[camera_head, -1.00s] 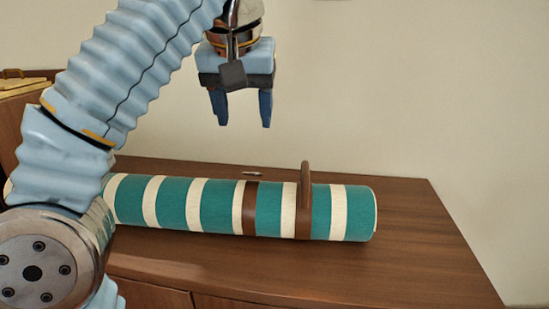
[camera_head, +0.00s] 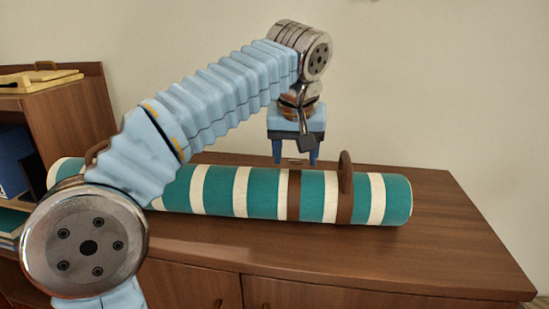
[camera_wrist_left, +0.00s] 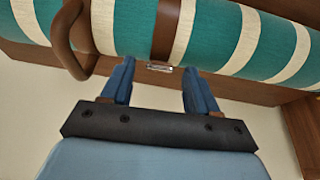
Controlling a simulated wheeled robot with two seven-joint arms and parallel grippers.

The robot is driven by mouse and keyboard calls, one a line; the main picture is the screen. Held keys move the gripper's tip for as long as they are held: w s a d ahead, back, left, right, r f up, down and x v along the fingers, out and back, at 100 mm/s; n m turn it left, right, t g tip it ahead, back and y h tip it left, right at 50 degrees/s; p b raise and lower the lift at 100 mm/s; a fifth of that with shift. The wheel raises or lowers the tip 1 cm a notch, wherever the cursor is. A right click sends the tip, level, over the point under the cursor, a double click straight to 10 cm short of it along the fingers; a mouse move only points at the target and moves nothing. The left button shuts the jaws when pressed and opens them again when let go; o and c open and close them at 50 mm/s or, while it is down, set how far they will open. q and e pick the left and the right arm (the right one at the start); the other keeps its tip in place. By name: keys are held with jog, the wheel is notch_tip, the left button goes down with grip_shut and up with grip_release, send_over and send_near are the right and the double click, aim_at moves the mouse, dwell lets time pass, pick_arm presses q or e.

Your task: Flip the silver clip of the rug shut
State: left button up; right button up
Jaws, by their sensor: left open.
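The rolled rug (camera_head: 262,193), green with cream stripes, lies along the wooden cabinet top. A dark brown strap (camera_head: 293,196) wraps around it. In the left wrist view, the small silver clip (camera_wrist_left: 160,67) sits at the end of this strap (camera_wrist_left: 166,30), at the rug's edge, and seems to stick out from it. My left gripper (camera_head: 295,161) is open and empty at the back upper side of the rug, above the strap. In the left wrist view, the clip shows between the fingertips of my left gripper (camera_wrist_left: 159,68); contact cannot be told. My right gripper is not in view.
A brown handle (camera_head: 345,173) stands up from the rug just right of the strap. My left arm hides part of the rug's left half. The cabinet top (camera_head: 455,230) is clear at right. A shelf unit (camera_head: 70,115) with a yellow item stands at left.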

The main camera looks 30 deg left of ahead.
pick_arm(q)
jog(key=shift+w+f, duration=0.2)
jog(key=shift+f, duration=0.3)
jog(key=shift+c, duration=0.2)
jog(key=c, duration=1)
jog(key=f+t+b, duration=0.1)
jog(key=b, duration=0.4)
jog(key=shift+s+f+t+y, duration=0.3)
jog(key=shift+s+f+t, duration=0.05)
jog(key=shift+t, duration=0.05)
jog(key=shift+s+d+r+t+b, duration=0.1)
jog(key=shift+r+t+b, duration=0.05)
jog(key=shift+t+b, duration=0.35)
jog(key=shift+r, duration=0.1)
